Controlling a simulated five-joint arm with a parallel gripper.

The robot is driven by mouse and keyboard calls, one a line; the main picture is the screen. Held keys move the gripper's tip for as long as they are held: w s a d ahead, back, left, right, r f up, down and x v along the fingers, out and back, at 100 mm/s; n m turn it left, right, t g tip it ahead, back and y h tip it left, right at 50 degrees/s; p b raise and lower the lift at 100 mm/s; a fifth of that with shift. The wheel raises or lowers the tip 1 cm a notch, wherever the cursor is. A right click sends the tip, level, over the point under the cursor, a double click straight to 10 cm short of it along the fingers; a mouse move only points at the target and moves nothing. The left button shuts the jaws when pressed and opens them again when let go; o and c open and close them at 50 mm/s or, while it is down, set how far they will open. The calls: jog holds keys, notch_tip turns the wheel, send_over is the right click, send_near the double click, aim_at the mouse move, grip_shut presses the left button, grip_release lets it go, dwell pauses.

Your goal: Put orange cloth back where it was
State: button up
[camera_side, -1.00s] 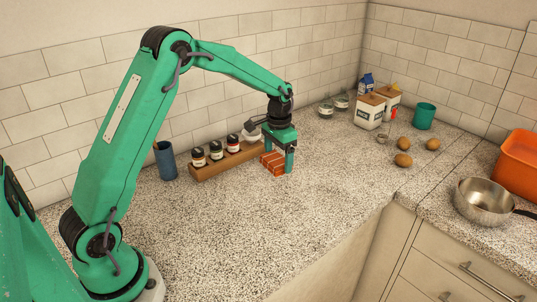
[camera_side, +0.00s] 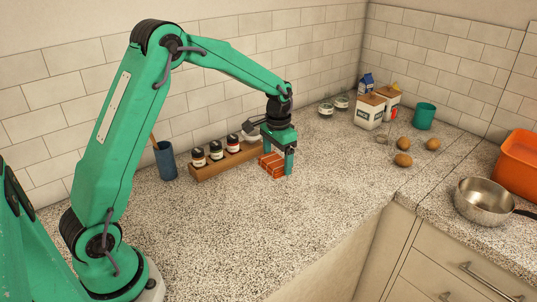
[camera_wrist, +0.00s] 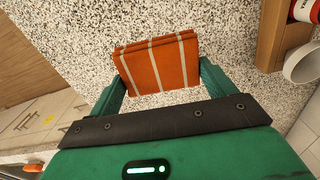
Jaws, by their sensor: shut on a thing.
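The orange cloth (camera_side: 272,164) is a folded square with pale stripes. It is at the counter surface, just in front of the wooden rack's right end. In the wrist view the cloth (camera_wrist: 158,64) sits between my two fingers. My gripper (camera_side: 279,166) points down and is shut on the cloth, with a finger at its right side. It also shows in the wrist view (camera_wrist: 160,88). I cannot tell whether the cloth rests on the counter or is slightly above it.
A wooden rack (camera_side: 213,169) with several jars stands behind the cloth, with a white bowl (camera_side: 251,136) at its right end. A blue cup (camera_side: 165,160) is left of it. Canisters (camera_side: 370,110), brown eggs or potatoes (camera_side: 403,160) and a steel pan (camera_side: 484,203) are right. The front counter is clear.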

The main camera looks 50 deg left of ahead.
jog(key=s+d+r+n, duration=0.1)
jog(key=s+d, duration=0.4)
jog(key=s, duration=0.4)
jog(key=s+d+r, duration=0.1)
jog(key=s+d, duration=0.3)
jog(key=s, duration=0.5)
send_over(233, 208)
notch_tip(233, 208, down, 7)
jog(key=shift+r, duration=0.15)
jog(key=shift+f, duration=2)
jog(key=shift+f, duration=0.1)
jog(key=o, duration=0.9)
jog(key=shift+c, duration=0.2)
